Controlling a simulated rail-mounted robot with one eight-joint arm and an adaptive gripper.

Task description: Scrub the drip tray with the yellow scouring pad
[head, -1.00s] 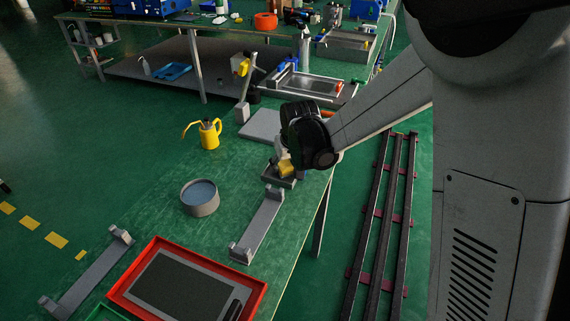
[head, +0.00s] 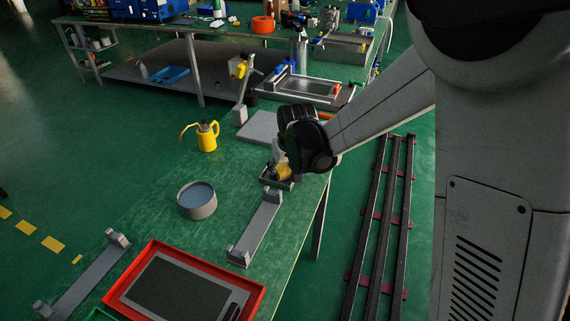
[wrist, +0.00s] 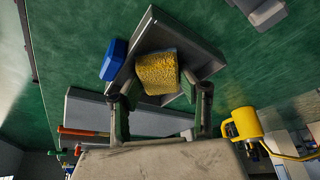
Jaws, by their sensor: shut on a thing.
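The yellow scouring pad (wrist: 157,72) is between the fingers of my gripper (wrist: 160,92) in the wrist view, and the gripper is shut on it. In the head view, the pad (head: 283,170) shows just below my wrist. A small dark grey tray (wrist: 205,60) with raised edges lies under and around the pad in the wrist view. It also shows in the head view (head: 268,180). I cannot tell whether the pad touches it, or whether it is the drip tray. A steel tray (head: 318,88) stands farther back.
A blue block (wrist: 113,60) lies beside the small tray. A grey slab (head: 260,126), a yellow can (head: 207,136) and a grey bowl (head: 197,212) are on the green bench. A grey bar with end blocks (head: 255,228) and a red tray (head: 258,292) are nearer. Bench between bowl and can is clear.

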